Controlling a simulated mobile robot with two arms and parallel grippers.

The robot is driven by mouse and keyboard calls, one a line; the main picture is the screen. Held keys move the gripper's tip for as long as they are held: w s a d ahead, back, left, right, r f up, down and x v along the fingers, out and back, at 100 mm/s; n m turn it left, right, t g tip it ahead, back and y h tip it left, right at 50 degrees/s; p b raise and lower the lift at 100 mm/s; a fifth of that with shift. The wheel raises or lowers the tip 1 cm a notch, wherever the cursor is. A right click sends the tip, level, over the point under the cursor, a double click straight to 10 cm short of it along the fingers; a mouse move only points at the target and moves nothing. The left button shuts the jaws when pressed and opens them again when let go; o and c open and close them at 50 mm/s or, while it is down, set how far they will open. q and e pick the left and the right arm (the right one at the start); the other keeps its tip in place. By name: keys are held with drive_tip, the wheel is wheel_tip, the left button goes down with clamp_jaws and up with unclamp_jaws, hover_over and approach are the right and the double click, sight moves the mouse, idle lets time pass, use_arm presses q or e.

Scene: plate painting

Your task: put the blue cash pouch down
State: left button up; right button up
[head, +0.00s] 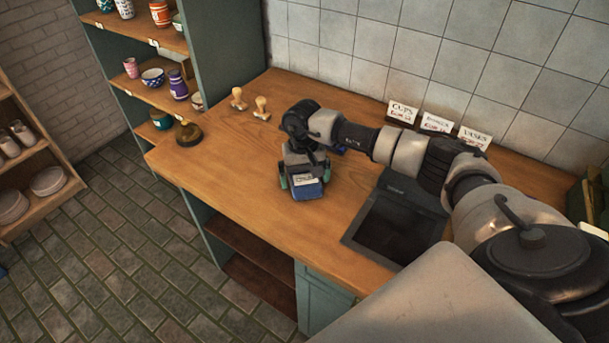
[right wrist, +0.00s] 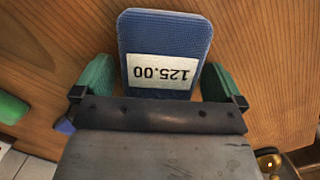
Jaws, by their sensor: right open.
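The blue cash pouch (head: 308,189) with a white label sits on the wooden counter, left of the dark tray. In the right wrist view the pouch (right wrist: 165,30) shows its label reading 125.00, upside down. My right gripper (head: 305,177) is open above the counter, with one green finger at each side of the pouch. In the right wrist view the fingers of my right gripper (right wrist: 156,84) flank the pouch's lower part; its lower end is hidden behind the gripper body. My left gripper is in neither view.
A dark tray (head: 352,238) lies right of the pouch. Two wooden stamps (head: 261,108) and a dark round object (head: 188,133) stand toward the counter's left. Price cards (head: 402,112) stand at the back. Bare counter (head: 235,165) lies left of the pouch.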

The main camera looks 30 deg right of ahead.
drive_tip(key=shift+w+r+b, duration=0.1)
drive_tip(key=shift+r+b, duration=0.25)
drive_tip(key=shift+r, duration=0.2)
wheel_tip(320, 180, up, 11)
drive_tip(key=w+b, duration=0.1)
drive_tip(key=b, duration=0.1)
drive_tip(key=shift+d+b, duration=0.3)
drive_tip(key=shift+b, duration=0.1)
